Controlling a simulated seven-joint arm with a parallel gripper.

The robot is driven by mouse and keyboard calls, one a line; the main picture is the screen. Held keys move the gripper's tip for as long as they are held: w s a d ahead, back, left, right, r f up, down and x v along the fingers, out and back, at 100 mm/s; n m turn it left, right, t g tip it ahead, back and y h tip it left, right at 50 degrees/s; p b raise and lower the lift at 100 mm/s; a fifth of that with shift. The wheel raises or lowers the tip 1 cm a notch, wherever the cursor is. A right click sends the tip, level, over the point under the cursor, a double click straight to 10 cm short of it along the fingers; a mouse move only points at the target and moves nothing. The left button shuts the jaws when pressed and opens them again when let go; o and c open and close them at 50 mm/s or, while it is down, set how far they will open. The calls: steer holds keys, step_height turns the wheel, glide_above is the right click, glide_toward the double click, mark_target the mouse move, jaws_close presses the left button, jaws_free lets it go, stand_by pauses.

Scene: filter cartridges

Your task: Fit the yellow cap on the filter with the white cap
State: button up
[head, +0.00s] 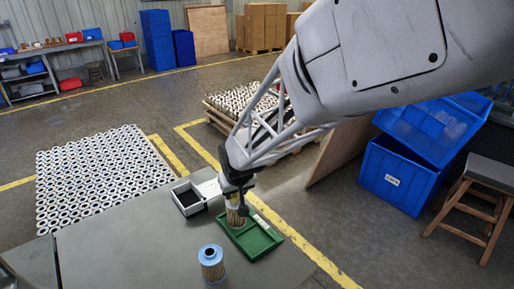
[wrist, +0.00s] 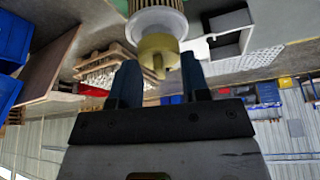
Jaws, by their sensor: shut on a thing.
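My gripper (head: 238,193) is shut on the yellow cap, directly above the white-capped filter. The yellow cap overlaps the white cap in view; I cannot tell whether they touch. In the head view my gripper hides the yellow cap and the filter's top.
A filter with a blue cap (head: 211,262) stands on the grey table (head: 130,250) in front of the tray. A white box (head: 188,203) with a dark inside sits behind, at the left of my gripper. The table's left part is clear.

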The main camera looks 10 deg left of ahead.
steer(key=shift+f, duration=0.35)
stand_by(0.7)
steer(key=o, duration=1.2)
steer(key=shift+o, duration=0.2)
steer(key=shift+r, duration=1.15)
steer(key=shift+r, duration=3.15)
